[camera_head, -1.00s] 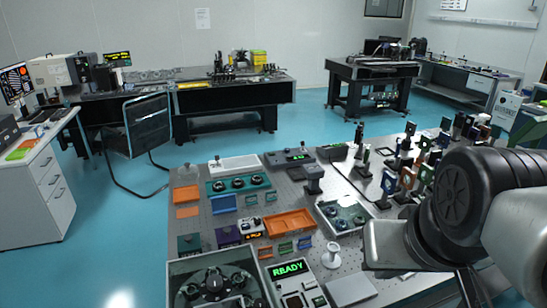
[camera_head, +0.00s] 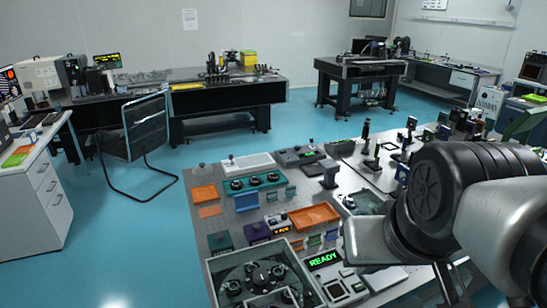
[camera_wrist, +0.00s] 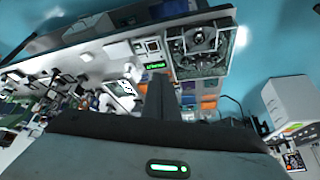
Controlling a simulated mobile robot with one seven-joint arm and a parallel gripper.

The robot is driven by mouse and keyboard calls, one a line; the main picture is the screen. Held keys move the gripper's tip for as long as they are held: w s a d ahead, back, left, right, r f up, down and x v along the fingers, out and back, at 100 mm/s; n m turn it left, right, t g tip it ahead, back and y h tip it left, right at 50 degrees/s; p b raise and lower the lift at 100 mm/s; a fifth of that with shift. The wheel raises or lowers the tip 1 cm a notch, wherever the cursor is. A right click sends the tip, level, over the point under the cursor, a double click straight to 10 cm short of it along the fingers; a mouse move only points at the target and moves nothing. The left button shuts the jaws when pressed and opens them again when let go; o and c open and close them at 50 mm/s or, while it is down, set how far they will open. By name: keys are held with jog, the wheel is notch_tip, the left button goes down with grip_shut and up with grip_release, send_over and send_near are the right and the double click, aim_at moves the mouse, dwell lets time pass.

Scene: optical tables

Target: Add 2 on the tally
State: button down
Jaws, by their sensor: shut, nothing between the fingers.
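My arm's metal wrist and dark joint fill the right side of the head view, over the optical table (camera_head: 212,250). My gripper (camera_wrist: 160,82) shows in the wrist view as a dark finger shape, shut and empty, pointing out over the table and touching nothing I can make out. No tally can be told for certain. A small unit with a lit orange readout (camera_head: 281,230) sits by a purple box (camera_head: 256,233) on the near table. Its digits are too small to read, and any button on it cannot be made out.
A box with a green READY display (camera_head: 323,260) stands by a large open case (camera_head: 258,278) at the near edge. Orange trays (camera_head: 314,216) and a teal panel with knobs (camera_head: 254,182) lie around. Optics mounts crowd the right.

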jog(key=shift+d, duration=0.1)
jog(key=m+t+y+b, duration=0.3)
jog(key=y, duration=0.1)
send_over(273, 221)
notch_tip(273, 221, down, 23)
jog(key=shift+s+d+r, duration=0.2)
jog(key=shift+s+d, duration=0.1)
jog(key=shift+s, duration=0.15)
notch_tip(273, 221, down, 8)
jog(key=b, duration=0.5)
jog(key=shift+r, duration=0.15)
jog(key=shift+f+b, duration=0.55)
jog(key=shift+b, duration=0.3)
